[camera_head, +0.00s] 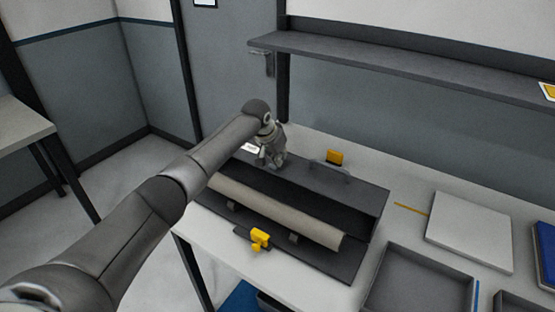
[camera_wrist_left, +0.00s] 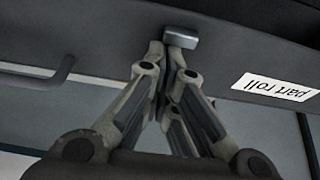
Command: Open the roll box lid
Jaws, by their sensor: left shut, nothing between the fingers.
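The dark roll box (camera_head: 362,262) sits on the light table, with a beige roll (camera_head: 290,212) lying uncovered along it. A dark lid panel (camera_head: 360,194) is behind the roll; its exact tilt is hard to judge. My left gripper (camera_head: 272,162) is shut and empty at the panel's far left part. In the left wrist view, its closed fingertips (camera_wrist_left: 172,52) are at a small grey block (camera_wrist_left: 181,37) on the dark surface; I cannot tell whether they touch. My right gripper is not in view.
A yellow piece (camera_head: 335,157) is behind the box and a yellow knob (camera_head: 260,238) is at its front. A grey tray (camera_head: 372,302) and a pale slab (camera_head: 470,232) lie to the right. A shelf (camera_head: 400,68) runs above the table's back.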

